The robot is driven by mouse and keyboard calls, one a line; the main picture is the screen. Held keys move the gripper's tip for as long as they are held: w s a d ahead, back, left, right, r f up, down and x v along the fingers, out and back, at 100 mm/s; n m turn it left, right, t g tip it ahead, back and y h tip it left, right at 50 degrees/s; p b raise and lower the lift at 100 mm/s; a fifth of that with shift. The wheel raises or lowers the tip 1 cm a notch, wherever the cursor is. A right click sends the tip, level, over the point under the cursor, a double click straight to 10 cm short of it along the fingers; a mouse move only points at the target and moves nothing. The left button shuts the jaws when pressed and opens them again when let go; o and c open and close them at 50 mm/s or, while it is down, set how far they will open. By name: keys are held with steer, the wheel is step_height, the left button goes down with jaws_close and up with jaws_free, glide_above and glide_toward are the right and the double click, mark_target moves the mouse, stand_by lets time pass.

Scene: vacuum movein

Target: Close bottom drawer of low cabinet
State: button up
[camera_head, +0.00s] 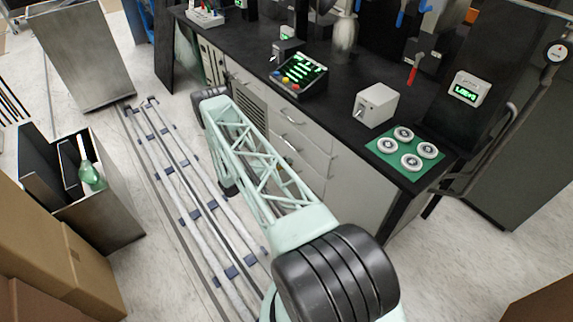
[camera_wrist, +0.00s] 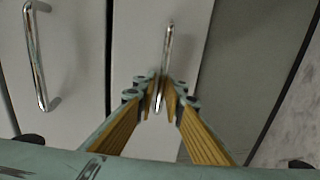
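The low cabinet (camera_head: 350,205) is white, under a black worktop, with drawers on its front; my arm hides part of that front in the head view. In the wrist view, a pale drawer front (camera_wrist: 135,45), which looks like the bottom one, carries a metal bar handle (camera_wrist: 168,48). My gripper (camera_wrist: 164,92) has its fingertips on either side of this handle. The yellow-sided fingers converge towards it, with a gap between them nearer the camera; whether they pinch the bar is unclear. The neighbouring drawer handle (camera_wrist: 36,55) is at the left. How far the drawer is out cannot be told.
The worktop (camera_head: 335,95) holds a control box (camera_head: 300,75), a white box (camera_head: 376,105) and a green mat with round pieces (camera_head: 405,152). Rails (camera_head: 180,190) run along the floor left of the cabinet. A grey bin (camera_head: 100,215) and cardboard boxes (camera_head: 55,265) stand further left.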

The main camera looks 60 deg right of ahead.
steer(key=shift+a, duration=0.15)
steer(key=v, duration=1.1)
steer(key=shift+w+a, duration=0.2)
steer(key=shift+a, duration=0.05)
stand_by(0.4)
stand_by(0.4)
